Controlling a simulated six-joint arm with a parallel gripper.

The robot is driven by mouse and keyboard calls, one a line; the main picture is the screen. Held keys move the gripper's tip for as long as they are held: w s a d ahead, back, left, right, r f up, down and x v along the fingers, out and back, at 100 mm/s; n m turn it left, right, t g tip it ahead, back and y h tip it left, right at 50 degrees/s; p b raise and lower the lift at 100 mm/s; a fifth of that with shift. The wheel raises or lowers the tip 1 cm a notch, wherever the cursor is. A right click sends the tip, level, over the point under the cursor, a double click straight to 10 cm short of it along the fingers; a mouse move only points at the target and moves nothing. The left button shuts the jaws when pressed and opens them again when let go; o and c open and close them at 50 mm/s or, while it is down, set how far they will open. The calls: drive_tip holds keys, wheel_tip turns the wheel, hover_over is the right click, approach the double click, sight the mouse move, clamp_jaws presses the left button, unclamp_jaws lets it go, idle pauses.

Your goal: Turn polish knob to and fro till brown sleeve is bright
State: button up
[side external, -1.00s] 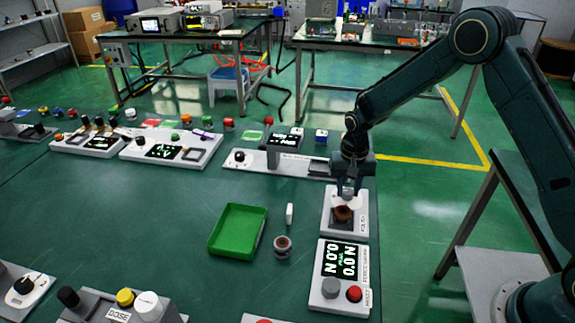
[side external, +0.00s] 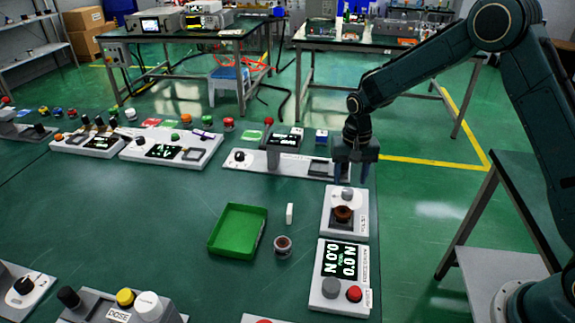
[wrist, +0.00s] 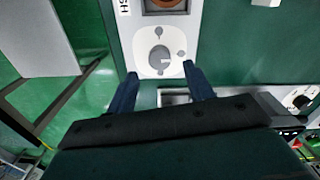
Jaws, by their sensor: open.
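The polish station is a white panel (side external: 331,225) at the right of the bench. Its grey polish knob (side external: 347,194) is at the far end, and the brown sleeve (side external: 343,213) sits in a dark recess just nearer. The sleeve looks dull brown. In the wrist view the round knob (wrist: 158,58) shows a short mark toward the right, and the sleeve (wrist: 165,3) is cut off at the top edge. My gripper (side external: 352,181) is open and empty, above and slightly beyond the knob. Its fingers (wrist: 160,88) are apart and clear of the knob.
A force gauge panel (side external: 318,290) with a display and red button stands just nearer. A long white panel (side external: 250,168) lies behind. The bench between is clear.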

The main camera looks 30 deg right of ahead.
sight(348, 191)
wheel_tip(348, 191, up, 9)
drive_tip(key=shift+r, duration=0.2)
drive_tip(key=shift+f, duration=0.1)
idle(0.6)
wheel_tip(348, 191, down, 14)
drive_tip(key=shift+r, duration=0.15)
idle(0.7)
drive_tip(key=shift+c, duration=0.2)
drive_tip(key=c, duration=0.9)
